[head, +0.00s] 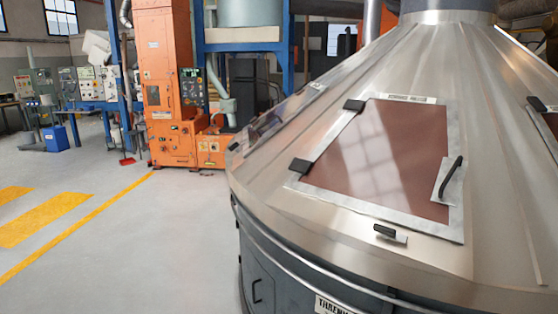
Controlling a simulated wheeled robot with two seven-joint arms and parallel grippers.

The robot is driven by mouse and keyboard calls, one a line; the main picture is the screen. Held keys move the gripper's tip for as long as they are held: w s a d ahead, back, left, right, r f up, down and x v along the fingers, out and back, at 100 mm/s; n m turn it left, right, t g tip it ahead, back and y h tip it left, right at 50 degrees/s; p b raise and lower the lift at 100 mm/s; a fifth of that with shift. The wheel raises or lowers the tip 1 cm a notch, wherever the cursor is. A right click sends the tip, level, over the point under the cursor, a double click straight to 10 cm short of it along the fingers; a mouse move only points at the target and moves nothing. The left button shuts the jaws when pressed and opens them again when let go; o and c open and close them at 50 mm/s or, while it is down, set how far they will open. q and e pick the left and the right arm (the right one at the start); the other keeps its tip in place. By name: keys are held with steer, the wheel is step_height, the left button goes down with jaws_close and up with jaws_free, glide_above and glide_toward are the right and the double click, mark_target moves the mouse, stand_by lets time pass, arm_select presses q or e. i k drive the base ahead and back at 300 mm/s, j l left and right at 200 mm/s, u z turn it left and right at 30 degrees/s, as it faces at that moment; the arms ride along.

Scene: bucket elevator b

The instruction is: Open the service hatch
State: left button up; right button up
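A service hatch (385,150) lies flush and looks closed on the sloping side of a large conical metal hood (350,215). It has a reddish-brown, glossy panel in a silver frame. Two dark hinge-like blocks sit on its left side, an upper one (354,105) and a lower one (300,166). A dark bar handle (450,178) stands on a silver plate at its right edge. A small dark latch (385,231) sits just below its lower edge. A small label (410,99), too small to read surely, is above it. Neither gripper is in view.
Similar panels show partly at the hood's left side (265,125) and the right picture edge (550,122). An orange machine (170,85) and blue posts stand behind. The grey floor on the left is clear, with yellow markings (45,218).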

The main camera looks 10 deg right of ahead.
mark_target(389, 153)
steer(key=l+z, duration=0.15)
steer(key=l, duration=0.3)
steer(key=i+l+z, duration=0.15)
steer(key=l, duration=0.3)
steer(key=i+l+z, duration=0.15)
steer(key=l, duration=0.3)
steer(key=k, duration=0.05)
